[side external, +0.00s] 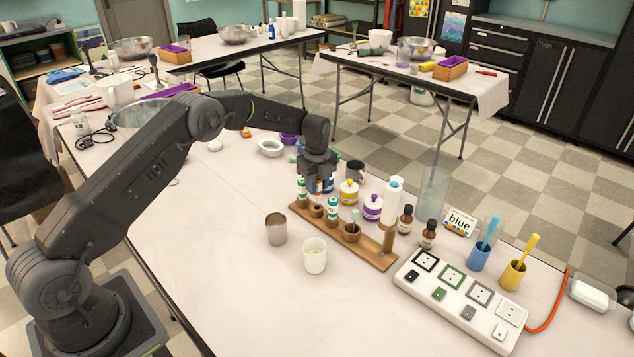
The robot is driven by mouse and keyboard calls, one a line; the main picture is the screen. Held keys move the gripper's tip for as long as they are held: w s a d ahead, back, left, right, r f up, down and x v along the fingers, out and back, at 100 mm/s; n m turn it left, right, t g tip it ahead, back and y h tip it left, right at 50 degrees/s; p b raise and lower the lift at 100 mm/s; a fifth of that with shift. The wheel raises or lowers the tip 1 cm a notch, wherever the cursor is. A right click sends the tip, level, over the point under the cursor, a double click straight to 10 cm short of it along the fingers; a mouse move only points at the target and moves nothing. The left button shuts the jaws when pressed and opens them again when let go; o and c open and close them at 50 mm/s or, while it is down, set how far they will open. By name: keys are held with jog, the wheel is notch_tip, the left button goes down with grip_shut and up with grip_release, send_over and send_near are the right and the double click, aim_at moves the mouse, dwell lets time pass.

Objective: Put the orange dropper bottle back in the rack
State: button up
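The wooden rack (378,258) runs diagonally across the middle of the table. A white bottle with a green label (302,190) stands at its far left end, and another green-labelled bottle (333,208) stands nearer its middle. A further holder in the rack (352,232) has a pale-topped stem in it. My gripper (318,187) points down over the far left part of the rack, close behind the first bottle. Blue shows at its fingertips, but what it belongs to is unclear. The fingers are too small and covered to read.
Yellow-labelled (349,194) and purple-labelled (373,208) jars, a white bottle (393,193) and brown bottles (429,234) crowd behind the rack. A metal cup (276,229) and cream cup (315,256) stand in front. A power strip (460,300) lies right.

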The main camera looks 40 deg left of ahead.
jog(key=shift+f, duration=2)
jog(key=o, duration=1)
jog(key=shift+r, duration=0.1)
jog(key=shift+r, duration=3.95)
jog(key=shift+s+d+r, duration=0.2)
jog(key=shift+s+r, duration=0.15)
jog(key=shift+s, duration=1.5)
jog(key=shift+s+d+r, duration=0.15)
jog(key=shift+s+r, duration=0.15)
jog(key=shift+s, duration=1.5)
jog(key=shift+s+d+r, duration=0.2)
jog(key=shift+s+r, duration=0.15)
jog(key=shift+s, duration=1.5)
